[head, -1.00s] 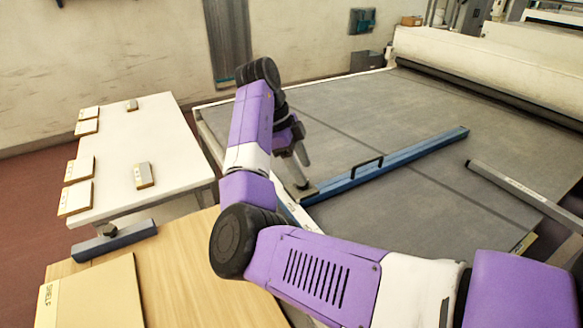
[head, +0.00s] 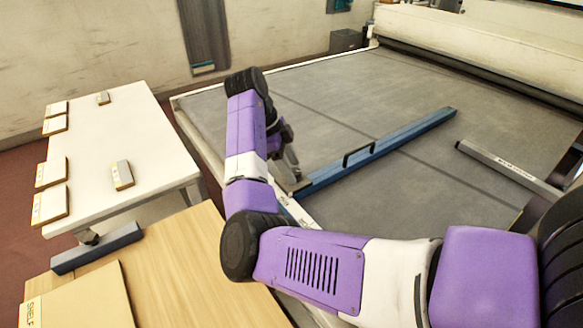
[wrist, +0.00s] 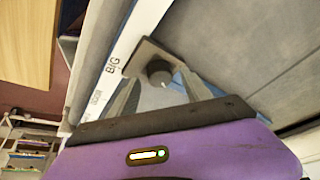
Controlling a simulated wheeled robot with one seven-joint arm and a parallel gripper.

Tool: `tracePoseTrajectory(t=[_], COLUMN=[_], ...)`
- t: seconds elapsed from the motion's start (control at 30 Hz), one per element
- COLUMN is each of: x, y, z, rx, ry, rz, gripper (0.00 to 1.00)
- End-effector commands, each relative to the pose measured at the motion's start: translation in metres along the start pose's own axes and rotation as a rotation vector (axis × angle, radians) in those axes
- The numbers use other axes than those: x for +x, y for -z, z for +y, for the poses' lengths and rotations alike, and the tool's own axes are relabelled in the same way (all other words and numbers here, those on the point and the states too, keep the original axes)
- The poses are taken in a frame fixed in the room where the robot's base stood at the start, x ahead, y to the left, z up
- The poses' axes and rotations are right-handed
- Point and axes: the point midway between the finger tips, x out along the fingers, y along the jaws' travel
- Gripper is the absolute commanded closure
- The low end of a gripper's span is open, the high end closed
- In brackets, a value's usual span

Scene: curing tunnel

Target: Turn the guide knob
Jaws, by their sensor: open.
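The guide is a long blue bar (head: 400,142) with a black handle (head: 358,153), lying across the grey bed. Its near end has a grey plate, where the dark round guide knob (wrist: 159,73) shows in the wrist view. In the head view the knob is hidden by my gripper (head: 293,168). In the wrist view my gripper (wrist: 158,80) is open, its two fingers on either side of the knob. I cannot tell whether they touch it. The white scale strip (wrist: 125,45) beside the plate reads "BIG".
A second, grey bar (head: 510,168) lies on the bed at right. A white roller housing (head: 480,50) spans the back. At left are a white table (head: 110,140) with several small blocks and a wooden table (head: 190,260) with a board on it.

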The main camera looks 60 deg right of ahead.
Motion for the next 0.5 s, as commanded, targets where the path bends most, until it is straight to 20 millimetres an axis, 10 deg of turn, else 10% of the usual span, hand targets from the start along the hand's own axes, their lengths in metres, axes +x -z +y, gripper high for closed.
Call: tracePoseTrajectory(t=[0.4, 0.5], x=[0.0100, 0.0099], y=[-0.0004, -0.0004], z=[0.0001, 0.0001], rx=[-0.001, -0.001], ry=[0.001, 0.001], rz=[-0.001, 0.000], gripper=[0.43, 0.63])
